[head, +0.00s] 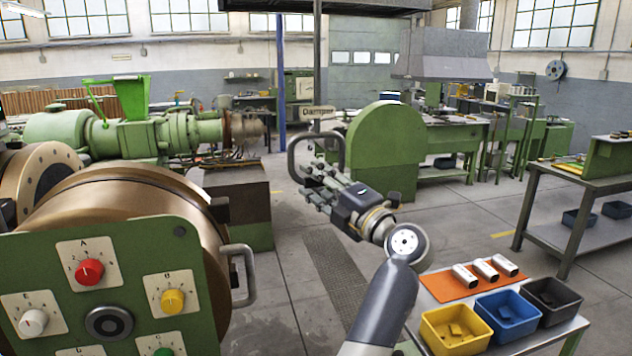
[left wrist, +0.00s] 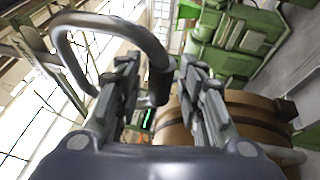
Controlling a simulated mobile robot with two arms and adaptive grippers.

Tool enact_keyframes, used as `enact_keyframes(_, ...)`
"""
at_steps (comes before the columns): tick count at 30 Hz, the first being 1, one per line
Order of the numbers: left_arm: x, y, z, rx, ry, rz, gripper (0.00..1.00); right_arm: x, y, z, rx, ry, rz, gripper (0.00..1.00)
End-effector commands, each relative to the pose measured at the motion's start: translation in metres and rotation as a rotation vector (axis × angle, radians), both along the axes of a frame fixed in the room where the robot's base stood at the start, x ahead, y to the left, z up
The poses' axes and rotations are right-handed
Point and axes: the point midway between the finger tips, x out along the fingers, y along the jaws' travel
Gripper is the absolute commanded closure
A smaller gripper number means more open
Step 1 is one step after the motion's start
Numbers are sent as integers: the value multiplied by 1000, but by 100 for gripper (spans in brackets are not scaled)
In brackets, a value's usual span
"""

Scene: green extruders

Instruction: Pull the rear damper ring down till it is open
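A dark grey ring (head: 315,138) shows as a rounded loop in the middle of the head view, just below a small sign (head: 317,112) reading "Damper". In the left wrist view the ring (left wrist: 108,24) arches large across the upper left. My left gripper (head: 314,184) is at the lower part of the ring, its fingers pointing left. In the left wrist view my left gripper (left wrist: 158,64) has its fingers apart, with one end of the ring in the gap between them. I cannot tell whether they touch it. My right gripper is not in view.
A bronze drum (head: 130,200) with a green knob panel (head: 120,300) and a side handle (head: 242,275) stands at the left. A low table at the lower right carries a yellow bin (head: 455,328), other bins and an orange mat (head: 450,288).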

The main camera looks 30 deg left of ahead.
Motion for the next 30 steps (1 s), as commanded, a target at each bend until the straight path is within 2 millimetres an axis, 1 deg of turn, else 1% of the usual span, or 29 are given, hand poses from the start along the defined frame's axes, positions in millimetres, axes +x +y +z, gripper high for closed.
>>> enact_keyframes(1,0,0,0,0,0,0,82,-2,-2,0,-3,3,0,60)
enact_keyframes(2,0,0,0,0,0,0,88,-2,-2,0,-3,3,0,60)
enact_keyframes(3,0,0,0,0,0,0,97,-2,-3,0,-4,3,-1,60)
enact_keyframes(4,0,0,0,0,0,0,100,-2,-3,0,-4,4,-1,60)
enact_keyframes(8,0,0,0,0,-1,1,100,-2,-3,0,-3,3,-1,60)
enact_keyframes(11,0,0,-6,-1,-1,1,100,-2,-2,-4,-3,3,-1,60)
enact_keyframes(18,0,0,-41,-3,0,1,100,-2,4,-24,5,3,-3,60)
enact_keyframes(24,0,1,-43,-7,2,3,100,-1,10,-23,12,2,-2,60)
enact_keyframes(27,0,1,-45,-9,4,4,100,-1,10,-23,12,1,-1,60)
enact_keyframes(28,0,1,-45,-9,4,4,77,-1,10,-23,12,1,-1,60)
enact_keyframes(29,0,1,-45,-9,5,4,70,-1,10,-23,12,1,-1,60)
enact_keyframes(30,0,1,-45,-8,5,4,61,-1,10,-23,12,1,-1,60)
